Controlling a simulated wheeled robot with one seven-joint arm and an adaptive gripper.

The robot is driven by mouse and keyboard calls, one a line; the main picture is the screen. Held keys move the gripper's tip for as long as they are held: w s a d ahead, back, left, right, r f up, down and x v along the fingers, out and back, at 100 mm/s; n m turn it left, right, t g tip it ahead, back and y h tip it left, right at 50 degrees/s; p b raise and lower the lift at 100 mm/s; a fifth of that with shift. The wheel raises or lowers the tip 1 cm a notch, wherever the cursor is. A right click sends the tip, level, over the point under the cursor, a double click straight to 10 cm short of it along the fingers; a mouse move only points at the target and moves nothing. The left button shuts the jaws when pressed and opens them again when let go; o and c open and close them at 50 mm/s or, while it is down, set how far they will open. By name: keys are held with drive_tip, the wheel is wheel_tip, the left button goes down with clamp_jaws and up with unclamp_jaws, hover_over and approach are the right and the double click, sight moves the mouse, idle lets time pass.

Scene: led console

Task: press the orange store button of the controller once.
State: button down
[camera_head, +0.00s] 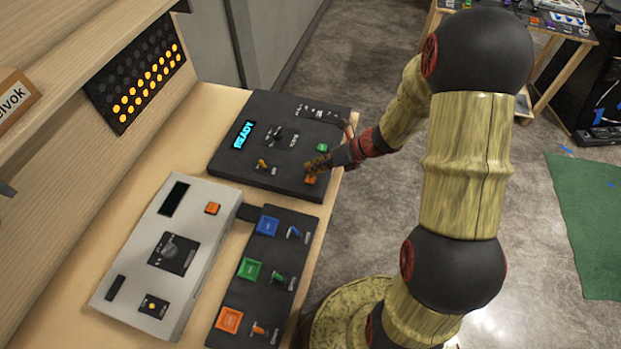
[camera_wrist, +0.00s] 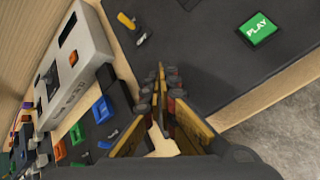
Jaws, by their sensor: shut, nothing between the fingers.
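The black controller (camera_head: 285,105) lies on the wooden desk with a cyan READY display (camera_head: 243,135). Near its front right corner is a small orange button (camera_head: 310,180); its label is too small to read. My gripper (camera_head: 312,166) is shut and empty, its tips over the controller right beside this button in the picture. Whether the tips touch anything cannot be told. In the wrist view the shut fingers (camera_wrist: 161,72) point at the controller's dark top (camera_wrist: 205,75), and the orange button is hidden there. A green PLAY button (camera_head: 322,147) shows also in the wrist view (camera_wrist: 258,29).
A yellow lever (camera_head: 262,164) stands left of my gripper. A grey console (camera_head: 190,240) with its own orange button (camera_head: 212,208) and a black panel (camera_head: 255,295) with blue, green and orange buttons lie nearer. A board of lit yellow lamps (camera_head: 140,75) is at upper left.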

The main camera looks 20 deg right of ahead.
idle(0.3)
drive_tip(key=shift+f, duration=0.4)
drive_tip(key=shift+f+b, duration=0.3)
drive_tip(key=shift+f, duration=0.15)
idle(0.9)
drive_tip(key=shift+r, duration=0.1)
drive_tip(key=shift+r+p, duration=0.75)
drive_tip(key=shift+p, duration=0.2)
drive_tip(key=shift+r, duration=0.15)
wheel_tip(320, 180, up, 5)
drive_tip(key=p, duration=0.5)
idle(0.5)
